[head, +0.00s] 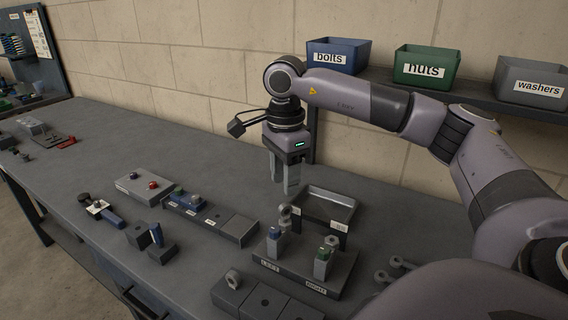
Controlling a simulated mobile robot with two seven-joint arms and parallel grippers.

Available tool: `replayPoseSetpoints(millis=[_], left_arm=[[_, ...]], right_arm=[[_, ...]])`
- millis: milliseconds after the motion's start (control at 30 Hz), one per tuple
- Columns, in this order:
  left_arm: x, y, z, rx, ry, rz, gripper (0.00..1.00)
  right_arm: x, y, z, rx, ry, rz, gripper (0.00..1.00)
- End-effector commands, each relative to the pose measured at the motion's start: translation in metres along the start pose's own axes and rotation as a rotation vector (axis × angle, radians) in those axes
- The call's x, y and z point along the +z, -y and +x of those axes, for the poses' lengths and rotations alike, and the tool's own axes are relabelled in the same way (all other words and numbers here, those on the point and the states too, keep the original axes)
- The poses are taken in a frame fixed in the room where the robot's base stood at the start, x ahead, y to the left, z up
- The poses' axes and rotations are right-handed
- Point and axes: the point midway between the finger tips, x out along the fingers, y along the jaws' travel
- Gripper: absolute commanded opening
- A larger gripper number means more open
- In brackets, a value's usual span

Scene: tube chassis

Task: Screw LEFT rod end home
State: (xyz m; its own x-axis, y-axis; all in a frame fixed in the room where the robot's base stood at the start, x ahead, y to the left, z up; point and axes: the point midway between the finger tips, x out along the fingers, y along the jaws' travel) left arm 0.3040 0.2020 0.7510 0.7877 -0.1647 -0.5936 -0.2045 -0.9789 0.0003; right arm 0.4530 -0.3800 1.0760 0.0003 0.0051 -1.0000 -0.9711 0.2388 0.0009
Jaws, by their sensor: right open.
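My right gripper (283,188) hangs fingers-down with its jaws apart and nothing visible between them. It is above and behind the fixture (297,268), whose front labels read LEFT and RIGHT. The left post (273,246), with a blue part on it, stands at the LEFT label. A grey ring-shaped rod end (285,211) shows just behind this post, below the fingertips; I cannot tell what it is seated in. The right post (320,265) has a green part and a grey ring piece (331,242) at its top. My left gripper is out of view.
A grey tray (328,204) stands behind the fixture. Blocks with a ring piece (232,278) lie in front, and loose ring pieces (401,262) lie to the right. A row of blocks (210,215) lies left. Bins for bolts (338,54), nuts (427,65) and washers (545,82) stand on a shelf.

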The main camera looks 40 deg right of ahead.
Motion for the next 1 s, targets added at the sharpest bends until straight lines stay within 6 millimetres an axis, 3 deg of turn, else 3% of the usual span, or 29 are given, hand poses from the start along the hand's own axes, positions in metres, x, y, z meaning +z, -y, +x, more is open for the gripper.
replayPoseSetpoints(millis=[267,800,1000], left_arm=[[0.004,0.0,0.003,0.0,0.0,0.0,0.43],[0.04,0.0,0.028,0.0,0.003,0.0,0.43],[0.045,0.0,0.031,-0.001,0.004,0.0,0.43]], right_arm=[[-0.002,0.0,0.006,0.001,-0.005,0.002,0.42],[-0.002,0.0,0.061,0.002,-0.004,0.002,0.42],[-0.002,0.0,0.07,0.002,-0.004,0.021,0.42]])
